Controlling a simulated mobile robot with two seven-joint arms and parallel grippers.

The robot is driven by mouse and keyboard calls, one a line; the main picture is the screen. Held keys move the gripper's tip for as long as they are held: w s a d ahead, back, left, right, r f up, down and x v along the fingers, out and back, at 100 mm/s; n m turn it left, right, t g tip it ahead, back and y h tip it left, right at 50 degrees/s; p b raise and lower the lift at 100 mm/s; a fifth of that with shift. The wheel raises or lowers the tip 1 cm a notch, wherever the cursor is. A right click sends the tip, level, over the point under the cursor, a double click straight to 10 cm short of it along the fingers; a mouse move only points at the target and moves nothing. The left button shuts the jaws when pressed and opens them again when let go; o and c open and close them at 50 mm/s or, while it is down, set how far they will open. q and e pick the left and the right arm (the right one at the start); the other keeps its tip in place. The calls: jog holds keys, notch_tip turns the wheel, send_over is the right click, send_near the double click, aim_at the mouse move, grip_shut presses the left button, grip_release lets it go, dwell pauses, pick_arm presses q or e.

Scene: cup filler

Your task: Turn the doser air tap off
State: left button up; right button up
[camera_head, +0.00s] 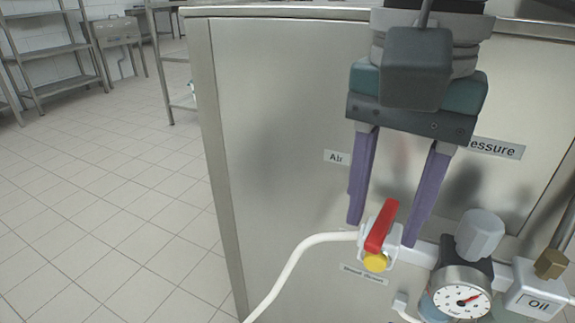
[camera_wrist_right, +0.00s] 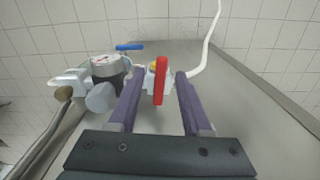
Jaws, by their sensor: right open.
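The air tap has a red lever handle (camera_head: 382,226) on a white valve body with a yellow knob (camera_head: 376,262), set on the steel cabinet's side. A white hose (camera_head: 300,258) joins it from the left. My right gripper (camera_head: 381,232) points down from above, open, with one purple finger on each side of the red handle. In the right wrist view the red handle (camera_wrist_right: 160,82) stands between the two fingers (camera_wrist_right: 158,110), with gaps on both sides. I cannot tell whether either finger touches the valve body. My left gripper is not in view.
A pressure gauge (camera_head: 461,302) with a grey knob (camera_head: 481,234) sits right of the tap, beside an Oil unit (camera_head: 538,290). A blue lever (camera_wrist_right: 129,47) shows in the wrist view. The cabinet panel (camera_head: 270,140) is flat and clear on the left; tiled floor lies beyond.

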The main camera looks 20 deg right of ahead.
jog(key=shift+f, duration=0.25)
grip_shut()
dwell(0.4)
